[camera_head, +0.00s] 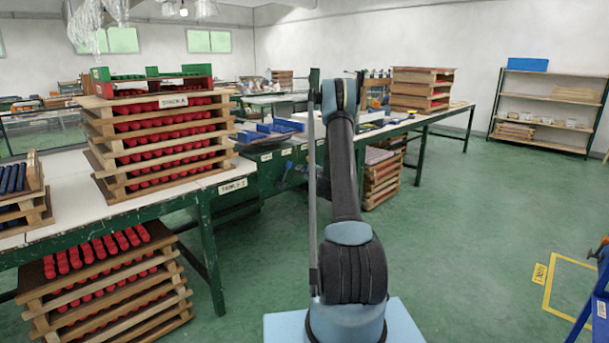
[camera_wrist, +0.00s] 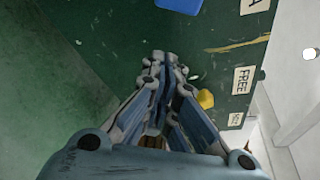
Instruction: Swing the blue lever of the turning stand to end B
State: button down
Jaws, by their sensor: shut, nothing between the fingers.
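In the wrist view my gripper (camera_wrist: 165,66) is shut and empty, its dark-blue fingers together above a green surface. A blue part (camera_wrist: 180,4) is cut off by the top edge, ahead of the fingertips and apart from them; I cannot tell whether it is the lever. A small yellow part (camera_wrist: 205,98) shows just right of the fingers. Right of it, labels sit on the green surface, one reading "FREE" (camera_wrist: 243,80) and one ending in "A" (camera_wrist: 253,5). No label B shows. In the head view my arm hides the gripper, and I cannot make out the turning stand.
In the head view a tall stack of wooden trays with red pieces (camera_head: 160,135) stands on the left table, with more trays (camera_head: 110,275) below. Further trays (camera_head: 422,90) stand on the back table. A blue frame (camera_head: 597,305) is at the right edge. Green floor (camera_head: 480,230) right of my arm is clear.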

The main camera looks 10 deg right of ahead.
jog(key=shift+s+a+r, duration=0.5)
jog(key=shift+a, duration=0.25)
jog(key=shift+s+a+r, duration=0.5)
jog(key=shift+a, duration=0.2)
